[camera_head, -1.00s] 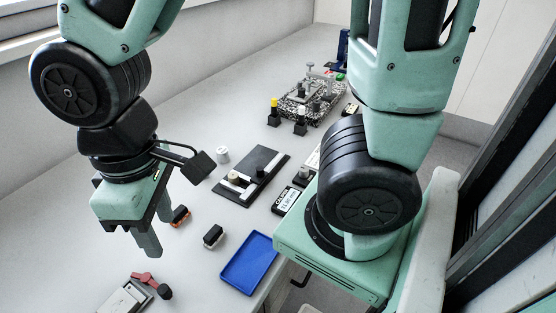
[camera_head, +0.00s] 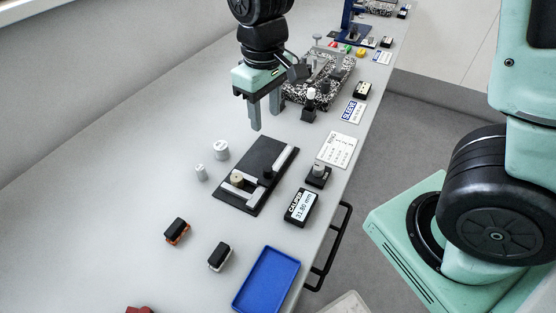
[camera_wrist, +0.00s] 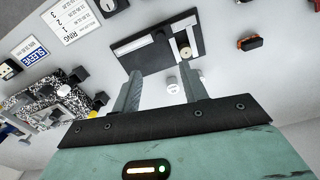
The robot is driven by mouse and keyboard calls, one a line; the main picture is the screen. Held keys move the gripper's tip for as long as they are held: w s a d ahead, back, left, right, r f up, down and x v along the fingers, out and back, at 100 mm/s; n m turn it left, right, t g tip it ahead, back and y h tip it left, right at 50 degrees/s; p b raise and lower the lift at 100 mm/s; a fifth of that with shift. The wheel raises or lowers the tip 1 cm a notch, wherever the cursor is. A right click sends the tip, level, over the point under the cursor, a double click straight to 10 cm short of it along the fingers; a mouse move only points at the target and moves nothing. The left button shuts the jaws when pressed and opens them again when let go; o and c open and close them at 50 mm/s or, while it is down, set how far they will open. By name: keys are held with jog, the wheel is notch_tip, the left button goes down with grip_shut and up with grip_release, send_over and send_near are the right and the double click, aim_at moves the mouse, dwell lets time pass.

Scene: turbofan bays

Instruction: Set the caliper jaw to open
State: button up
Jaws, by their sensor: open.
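The caliper is a flat black plate (camera_head: 268,163) with pale metal bars, a dark knob (camera_head: 268,173) and a small tan disc (camera_head: 237,178) between the bars. Its display (camera_head: 300,206) reads CALIPER 31.80 mm. The plate also shows in the wrist view (camera_wrist: 128,61), beyond my fingertips. My gripper (camera_head: 264,118) is open and empty, above the bench on the plate's far side, apart from it. The wrist view shows its two spread fingers (camera_wrist: 161,88).
Two white cylinders (camera_head: 221,150) stand left of the plate. Two small dark blocks (camera_head: 177,231) and a blue tray (camera_head: 266,281) lie nearer. A speckled block (camera_head: 318,80) with fixtures stands behind my gripper. The bench's left side is clear.

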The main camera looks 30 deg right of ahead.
aim_at(268, 168)
notch_tip(268, 168, down, 17)
jog(key=shift+r+p, duration=0.2)
jog(key=shift+p, duration=0.3)
jog(key=shift+c, duration=0.2)
